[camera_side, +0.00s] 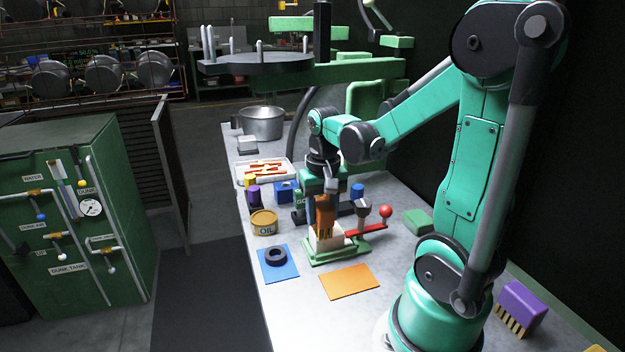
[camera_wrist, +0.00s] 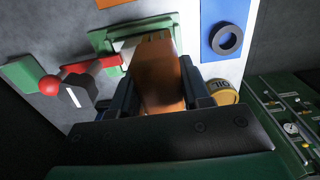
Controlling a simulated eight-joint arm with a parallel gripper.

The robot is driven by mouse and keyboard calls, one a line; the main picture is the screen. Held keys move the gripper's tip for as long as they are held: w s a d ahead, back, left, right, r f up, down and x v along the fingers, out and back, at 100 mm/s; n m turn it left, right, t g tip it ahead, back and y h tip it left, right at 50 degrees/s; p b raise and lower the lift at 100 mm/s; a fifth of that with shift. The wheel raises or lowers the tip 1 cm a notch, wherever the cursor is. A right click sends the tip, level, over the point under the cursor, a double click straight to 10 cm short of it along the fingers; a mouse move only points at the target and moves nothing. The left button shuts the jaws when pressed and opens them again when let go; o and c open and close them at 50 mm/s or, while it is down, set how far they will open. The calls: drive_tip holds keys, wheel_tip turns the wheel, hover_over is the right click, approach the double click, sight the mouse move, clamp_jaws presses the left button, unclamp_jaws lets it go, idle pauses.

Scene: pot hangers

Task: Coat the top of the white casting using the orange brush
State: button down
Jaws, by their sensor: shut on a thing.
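My gripper (camera_side: 324,192) is shut on the orange brush (camera_side: 325,214), which points down from the jaws. In the wrist view the orange brush (camera_wrist: 160,85) lies between the two dark fingers of my gripper (camera_wrist: 158,88). The white casting (camera_side: 322,241) sits in a green fixture (camera_side: 340,254) directly below the brush. The brush end is at or just over the casting's top; I cannot tell whether it touches. The brush hides much of the casting's top. Only a pale edge of the casting (camera_wrist: 124,46) shows in the wrist view.
A red lever with a ball (camera_side: 385,212) sticks out right of the fixture. An oil can (camera_side: 263,224) and a blue mat (camera_side: 292,271) with a black ring (camera_side: 276,256) are to the left. An orange mat (camera_side: 349,281) lies in front. A purple brush (camera_side: 521,302) is far right.

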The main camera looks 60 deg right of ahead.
drive_tip(key=shift+s+a+f, duration=0.3)
drive_tip(key=shift+a+f, duration=0.05)
drive_tip(key=shift+f, duration=0.05)
drive_tip(key=shift+s+r, duration=0.1)
drive_tip(key=shift+r, duration=0.25)
drive_tip(key=shift+w+d+f, duration=0.25)
drive_tip(key=shift+w+d, duration=0.05)
drive_tip(key=shift+w, duration=0.1)
drive_tip(key=shift+w+d+r, duration=0.15)
drive_tip(key=shift+w+d, duration=0.1)
drive_tip(key=shift+w+d+f, duration=0.15)
drive_tip(key=shift+w+d, duration=0.35)
drive_tip(key=shift+w+d+f, duration=0.15)
drive_tip(key=shift+w+d, duration=0.3)
drive_tip(key=shift+d, duration=0.05)
drive_tip(key=s+a, duration=0.3)
drive_tip(key=shift+s+a, duration=0.2)
drive_tip(key=shift+w+d+f, duration=0.1)
drive_tip(key=shift+w+d, duration=1.1)
drive_tip(key=shift+w, duration=0.05)
drive_tip(key=shift+w+d, duration=0.5)
wheel_tip(320, 180, up, 9)
drive_tip(key=shift+r, duration=0.2)
drive_tip(key=shift+s, duration=0.1)
